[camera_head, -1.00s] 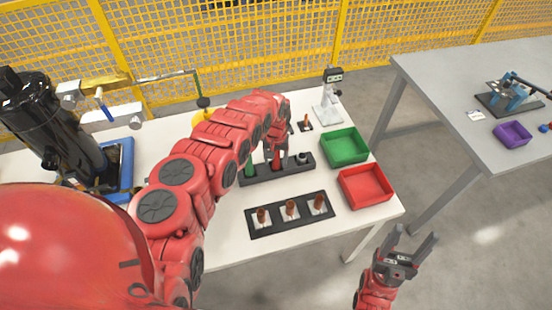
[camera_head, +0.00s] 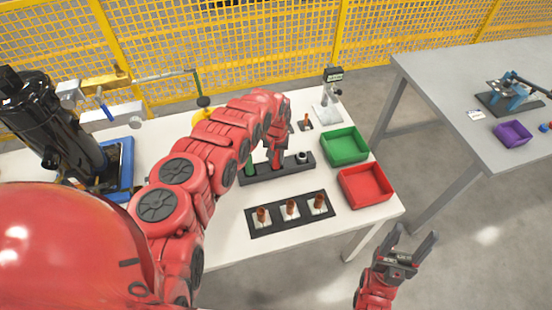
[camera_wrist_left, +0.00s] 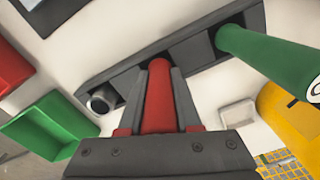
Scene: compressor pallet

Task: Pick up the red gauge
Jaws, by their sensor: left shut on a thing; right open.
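The red gauge (camera_wrist_left: 158,98) is between the fingers of my left gripper (camera_wrist_left: 157,95) in the left wrist view. The gripper is shut on it. In the head view, the red gauge (camera_head: 276,158) shows below my left gripper (camera_head: 276,150), over the black holder (camera_head: 290,172). I cannot tell whether its lower end is still in its slot. The green gauge (camera_head: 249,168) stands in the same holder to the left; it also shows in the left wrist view (camera_wrist_left: 265,55). My right gripper (camera_head: 400,247) is open and empty, off the table's front right edge.
A green tray (camera_head: 345,157) and a red tray (camera_head: 387,200) sit at the table's right end. A black rack (camera_head: 262,230) with several brown-topped pieces lies in front. A digital gauge stand (camera_head: 329,112) is behind. A black compressor tank (camera_head: 50,120) is at left.

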